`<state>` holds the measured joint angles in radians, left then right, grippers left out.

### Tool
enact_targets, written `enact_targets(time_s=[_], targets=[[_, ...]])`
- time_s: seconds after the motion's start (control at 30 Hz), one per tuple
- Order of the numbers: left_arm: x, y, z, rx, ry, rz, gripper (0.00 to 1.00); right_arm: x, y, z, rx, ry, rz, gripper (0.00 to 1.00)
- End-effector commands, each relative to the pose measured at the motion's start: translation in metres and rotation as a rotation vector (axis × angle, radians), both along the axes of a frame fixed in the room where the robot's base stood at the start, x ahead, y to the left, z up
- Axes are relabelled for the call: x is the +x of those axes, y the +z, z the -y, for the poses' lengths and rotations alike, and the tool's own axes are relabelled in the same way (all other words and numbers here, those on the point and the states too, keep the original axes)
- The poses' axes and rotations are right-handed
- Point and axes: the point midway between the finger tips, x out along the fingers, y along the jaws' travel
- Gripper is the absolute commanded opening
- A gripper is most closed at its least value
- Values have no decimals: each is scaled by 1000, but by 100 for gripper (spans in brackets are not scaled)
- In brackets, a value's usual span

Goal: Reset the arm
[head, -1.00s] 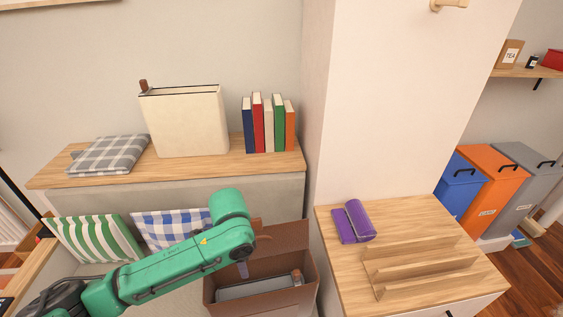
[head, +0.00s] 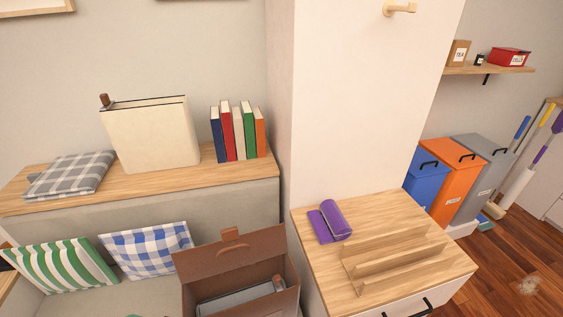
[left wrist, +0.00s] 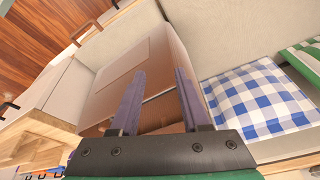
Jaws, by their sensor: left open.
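My left gripper (left wrist: 158,85) shows in the left wrist view with its two fingers apart and nothing between them. It points toward the open brown box (left wrist: 155,55), with the blue checked cushion (left wrist: 258,98) to the right. My left arm is not in the head view. My right arm and gripper are in neither view. In the head view the brown box (head: 230,256) stands with its lid up at the bottom middle, and a grey flat item (head: 238,299) lies inside it.
A wooden cabinet top (head: 375,215) at right holds a purple roll (head: 330,220) and a wooden rack (head: 395,255). A shelf (head: 150,186) at left holds a folded grey checked cloth (head: 70,174), a cream box (head: 152,135) and several books (head: 238,133). Bins (head: 455,180) stand at far right.

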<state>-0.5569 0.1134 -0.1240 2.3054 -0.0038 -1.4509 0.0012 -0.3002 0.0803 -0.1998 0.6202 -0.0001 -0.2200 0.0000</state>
Motion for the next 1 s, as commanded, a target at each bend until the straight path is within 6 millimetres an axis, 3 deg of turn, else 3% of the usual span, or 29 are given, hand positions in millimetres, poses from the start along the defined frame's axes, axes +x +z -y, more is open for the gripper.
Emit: enact_targets(time_s=[0.2,0.37,0.5,0.6,0.7,0.8,1.0], targets=[[-2,-89,2,2,-11,-46,46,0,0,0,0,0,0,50],[-26,-173,0,5,-19,-87,46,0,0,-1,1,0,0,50],[-81,-257,-8,10,-29,-136,46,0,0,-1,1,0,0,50],[-132,-300,-17,15,-37,-168,46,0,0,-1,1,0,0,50],[-173,-322,-25,18,-43,-187,46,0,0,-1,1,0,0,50],[-193,-329,-29,19,-46,-194,46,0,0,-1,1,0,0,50],[-198,-331,-30,20,-46,-196,46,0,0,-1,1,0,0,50]])
